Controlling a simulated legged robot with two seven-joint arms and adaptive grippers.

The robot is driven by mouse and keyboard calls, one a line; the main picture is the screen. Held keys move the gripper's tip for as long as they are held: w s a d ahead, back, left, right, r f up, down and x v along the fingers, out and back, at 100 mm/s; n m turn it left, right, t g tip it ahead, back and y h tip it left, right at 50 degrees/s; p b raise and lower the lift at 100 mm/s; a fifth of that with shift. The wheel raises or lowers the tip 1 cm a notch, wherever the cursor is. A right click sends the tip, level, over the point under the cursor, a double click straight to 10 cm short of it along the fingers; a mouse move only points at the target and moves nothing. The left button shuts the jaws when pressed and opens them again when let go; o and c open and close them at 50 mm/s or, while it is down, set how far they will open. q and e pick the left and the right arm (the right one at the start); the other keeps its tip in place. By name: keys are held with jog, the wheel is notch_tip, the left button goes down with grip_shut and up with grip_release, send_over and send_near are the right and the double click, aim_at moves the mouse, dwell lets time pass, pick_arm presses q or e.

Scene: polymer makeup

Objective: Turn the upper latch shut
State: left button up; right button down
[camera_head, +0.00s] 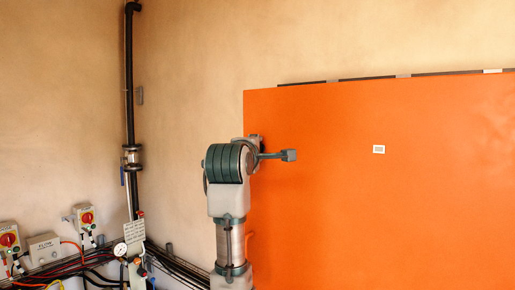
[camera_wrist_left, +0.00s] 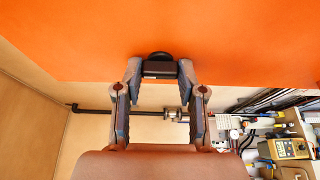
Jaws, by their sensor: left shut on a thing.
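The upper latch (camera_wrist_left: 158,70) shows in the left wrist view as a black block with a rounded dark part behind it, at the edge of the orange door (camera_head: 380,190). My left gripper (camera_wrist_left: 159,76) has a fingertip on each side of the black block and is shut on it. In the head view my left arm rises from the bottom to the door's upper left edge. It hides most of the latch there, so I cannot tell the latch's angle from that view. My right gripper is in neither view.
A black vertical pipe (camera_head: 129,80) with a valve runs up the wall to the left. Red-knobbed switch boxes (camera_head: 87,217), a gauge (camera_head: 120,249) and several cables sit low on the left. The wall between the pipe and the door is bare above the arm.

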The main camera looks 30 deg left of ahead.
pick_arm(q)
jog(key=shift+f, duration=0.15)
dwell(0.3)
jog(key=o, duration=1)
jog(key=shift+o, duration=0.7)
jog(key=shift+w+a, duration=0.1)
jog(key=shift+a, duration=0.1)
jog(key=v, duration=1.2)
jog(key=shift+w, duration=0.1)
